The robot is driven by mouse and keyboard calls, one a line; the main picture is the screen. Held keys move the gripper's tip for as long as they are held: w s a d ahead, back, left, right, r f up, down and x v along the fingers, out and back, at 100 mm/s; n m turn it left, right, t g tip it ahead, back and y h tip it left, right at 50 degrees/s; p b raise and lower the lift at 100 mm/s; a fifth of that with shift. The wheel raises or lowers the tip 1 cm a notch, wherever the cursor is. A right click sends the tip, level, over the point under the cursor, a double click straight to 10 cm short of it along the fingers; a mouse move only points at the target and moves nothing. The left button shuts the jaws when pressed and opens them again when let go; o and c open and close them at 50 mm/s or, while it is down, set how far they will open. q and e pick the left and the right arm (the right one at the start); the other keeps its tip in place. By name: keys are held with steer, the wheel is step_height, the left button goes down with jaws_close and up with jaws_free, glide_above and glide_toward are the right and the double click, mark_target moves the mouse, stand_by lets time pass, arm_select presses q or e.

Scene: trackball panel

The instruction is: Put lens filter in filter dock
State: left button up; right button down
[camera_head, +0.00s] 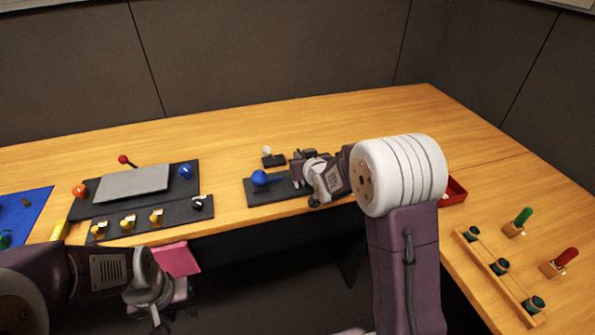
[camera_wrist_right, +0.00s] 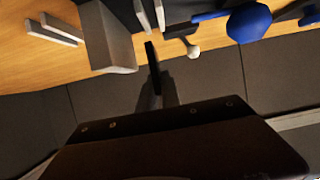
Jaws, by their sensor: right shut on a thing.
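My right gripper (camera_head: 308,178) is over the dark panel with the blue ball, and its jaws are largely hidden by my own arm in the head view. In the right wrist view a thin dark piece (camera_wrist_right: 152,68) stands out from the gripper. It looks like the lens filter seen edge-on, shut between the jaws, but its shape is not clear. I cannot pick out the filter dock with certainty. My left gripper (camera_head: 158,302) is low at the left, in front of the table edge, and its jaws are not clear.
The blue ball (camera_head: 260,177) also shows in the right wrist view (camera_wrist_right: 250,22), beside a small white knob (camera_wrist_right: 193,51). A grey block (camera_wrist_right: 106,40) is left of the dark piece. A control panel (camera_head: 135,183) lies left, a rack (camera_head: 487,262) and red tray (camera_head: 453,190) right.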

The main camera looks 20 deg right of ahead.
steer(key=shift+w+a+f, duration=0.3)
steer(key=shift+a, duration=0.2)
step_height(320, 180, down, 4)
steer(key=shift+s+d+r+b, duration=0.1)
steer(key=shift+r+b, duration=0.05)
steer(key=shift+b, duration=0.35)
steer(key=shift+f, duration=0.2)
steer(key=shift+f, duration=0.15)
steer(key=c, duration=1.6)
jaws_free()
steer(key=shift+o, duration=0.2)
